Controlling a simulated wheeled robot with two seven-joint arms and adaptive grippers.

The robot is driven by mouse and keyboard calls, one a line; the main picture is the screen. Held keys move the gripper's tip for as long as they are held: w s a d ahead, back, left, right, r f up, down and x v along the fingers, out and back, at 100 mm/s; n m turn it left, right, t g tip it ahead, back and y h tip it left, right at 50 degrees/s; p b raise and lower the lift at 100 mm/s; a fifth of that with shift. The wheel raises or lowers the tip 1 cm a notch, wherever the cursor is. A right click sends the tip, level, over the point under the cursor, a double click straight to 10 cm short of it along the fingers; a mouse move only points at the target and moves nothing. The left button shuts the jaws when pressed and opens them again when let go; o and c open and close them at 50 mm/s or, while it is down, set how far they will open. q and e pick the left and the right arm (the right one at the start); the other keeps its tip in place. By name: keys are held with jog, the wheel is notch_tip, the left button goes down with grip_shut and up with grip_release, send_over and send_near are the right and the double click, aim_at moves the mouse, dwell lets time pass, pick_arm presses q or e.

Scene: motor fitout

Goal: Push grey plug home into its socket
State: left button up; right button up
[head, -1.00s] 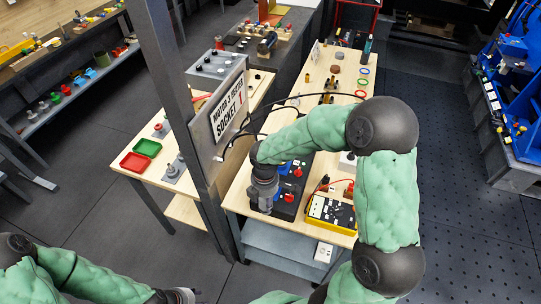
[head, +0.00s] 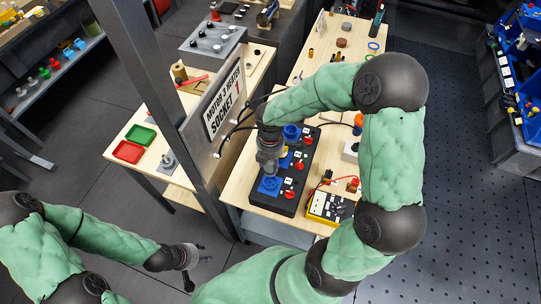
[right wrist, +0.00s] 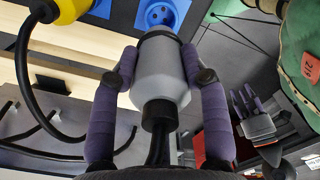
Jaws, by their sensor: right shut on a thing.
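My right gripper (head: 268,168) is shut on the grey plug (right wrist: 163,72). Its purple fingers grip both sides of the grey body, and a black cable leaves the rear. The plug's front points at a blue socket (right wrist: 163,12), seen partly at the top of the right wrist view. In the head view this blue socket (head: 269,186) is at the near end of a black socket strip (head: 286,205), just below the gripper. Whether plug and socket touch, I cannot tell. My left gripper (head: 192,267) is away from the bench, fingers apart and empty.
A yellow plug (right wrist: 62,8) with a black cable is at the upper left of the right wrist view. A yellow-edged meter box (head: 328,208) stands right of the strip. A sign panel (head: 215,110) on a post stands left of it.

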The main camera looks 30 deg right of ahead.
aim_at(270, 170)
jog(key=shift+s+a, duration=0.1)
jog(key=shift+s, duration=0.05)
jog(key=shift+f, duration=0.2)
jog(key=shift+f+b, duration=2)
jog(key=shift+f, duration=0.7)
jog(key=shift+f+b, duration=1.35)
jog(key=shift+f, duration=0.65)
